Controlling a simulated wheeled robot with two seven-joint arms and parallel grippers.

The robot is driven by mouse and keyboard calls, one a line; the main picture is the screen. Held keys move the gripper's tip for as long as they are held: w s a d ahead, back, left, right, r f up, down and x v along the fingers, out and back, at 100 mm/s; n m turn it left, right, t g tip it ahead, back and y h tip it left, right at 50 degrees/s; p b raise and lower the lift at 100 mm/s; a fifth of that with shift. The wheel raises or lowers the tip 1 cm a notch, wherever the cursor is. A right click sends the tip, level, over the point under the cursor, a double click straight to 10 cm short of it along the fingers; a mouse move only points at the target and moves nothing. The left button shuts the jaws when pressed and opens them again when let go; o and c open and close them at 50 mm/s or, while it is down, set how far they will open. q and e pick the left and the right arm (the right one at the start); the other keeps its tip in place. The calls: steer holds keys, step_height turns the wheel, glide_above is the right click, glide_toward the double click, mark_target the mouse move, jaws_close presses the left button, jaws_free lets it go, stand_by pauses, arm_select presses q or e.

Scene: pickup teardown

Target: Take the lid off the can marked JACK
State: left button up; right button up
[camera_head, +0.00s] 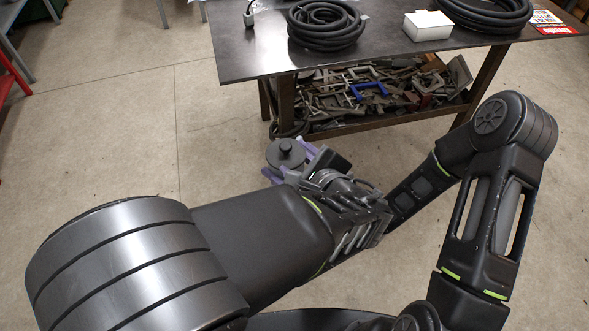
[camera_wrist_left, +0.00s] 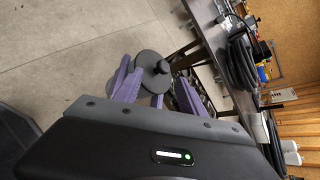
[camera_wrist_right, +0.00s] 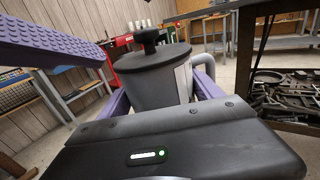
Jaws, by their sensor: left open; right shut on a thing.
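A grey can (camera_wrist_right: 155,88) with a side handle (camera_wrist_right: 204,65) stands upright between my right gripper's purple fingers (camera_wrist_right: 162,94), which are shut on it. A pale label edge shows on its right side; no name is readable. Its round black lid (camera_wrist_right: 150,57) with a knob sits on top. The lid also shows in the head view (camera_head: 286,155) and left wrist view (camera_wrist_left: 150,77). My left gripper (camera_wrist_left: 155,84) is open, its fingers on either side of the lid with gaps. One purple finger crosses the upper left of the right wrist view.
A dark workbench (camera_head: 235,60) stands beyond the can, with coiled black hoses (camera_head: 325,25) and a white box (camera_head: 427,25) on top. Its lower shelf is full of metal tools and clamps (camera_head: 370,90). Open concrete floor lies to the left.

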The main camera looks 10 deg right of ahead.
mark_target(287, 150)
arm_select(q)
steer(key=m, duration=0.1)
steer(key=a+f+m+t, duration=0.1)
steer(key=m+t, duration=0.1)
steer(key=shift+s+a+f+m, duration=0.15)
steer(key=shift+s+a+m, duration=0.05)
steer(key=shift+a+m, duration=0.1)
steer(key=shift+s+f+m+t, duration=0.15)
steer(key=shift+m+t, duration=0.65)
steer(key=shift+m, duration=0.4)
steer(key=m, duration=0.1)
steer(key=m+t+h, duration=0.1)
steer(key=m+t, duration=0.1)
steer(key=shift+s+d+m, duration=0.3)
steer(key=shift+s, duration=0.1)
steer(key=shift+w+a+f, duration=0.1)
steer(key=shift+w+a, duration=0.1)
steer(key=shift+w, duration=1.05)
steer(key=shift+w+a+f, duration=0.1)
steer(key=shift+w+a, duration=0.05)
steer(key=shift+w, duration=1.1)
steer(key=shift+w+a+f, duration=0.1)
steer(key=shift+w+a, duration=0.1)
steer(key=shift+w, duration=1.05)
jaws_close()
